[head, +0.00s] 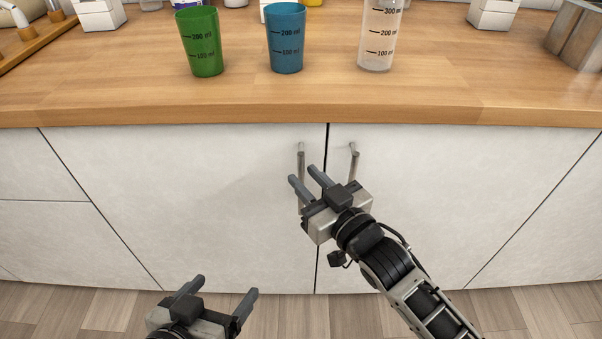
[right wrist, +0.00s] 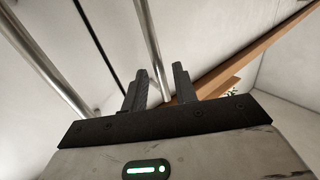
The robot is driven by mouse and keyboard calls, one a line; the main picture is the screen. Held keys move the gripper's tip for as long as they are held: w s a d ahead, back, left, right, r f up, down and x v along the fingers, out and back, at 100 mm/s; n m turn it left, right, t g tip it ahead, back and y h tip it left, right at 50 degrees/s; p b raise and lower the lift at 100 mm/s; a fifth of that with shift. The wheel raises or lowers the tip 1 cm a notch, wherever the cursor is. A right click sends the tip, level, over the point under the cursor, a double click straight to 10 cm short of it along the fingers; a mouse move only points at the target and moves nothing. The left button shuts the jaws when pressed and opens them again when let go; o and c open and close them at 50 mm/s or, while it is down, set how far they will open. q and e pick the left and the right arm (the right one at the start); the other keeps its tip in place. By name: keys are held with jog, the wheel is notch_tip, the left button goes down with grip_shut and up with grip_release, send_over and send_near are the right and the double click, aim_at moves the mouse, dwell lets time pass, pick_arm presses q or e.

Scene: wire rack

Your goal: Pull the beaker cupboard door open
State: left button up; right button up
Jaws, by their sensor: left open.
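Two pale cupboard doors stand shut side by side, the left door (head: 200,190) and the right door (head: 440,190), with a dark gap between them. The left door's bar handle (head: 301,157) and the right door's bar handle (head: 353,163) flank the gap. My right gripper (head: 301,173) is at the left handle, which passes between its fingertips. In the right wrist view the fingers (right wrist: 160,88) stand a little apart with a bar between them; whether they clamp it I cannot tell. My left gripper (head: 222,289) is open and empty, low at the left.
A wooden countertop (head: 300,107) overhangs the doors. A green beaker (head: 202,42), a blue beaker (head: 286,38) and a clear beaker (head: 380,36) stand on it. Wooden floor shows below.

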jog(key=shift+x, duration=1.3)
grip_shut()
jog(key=shift+s, duration=0.1)
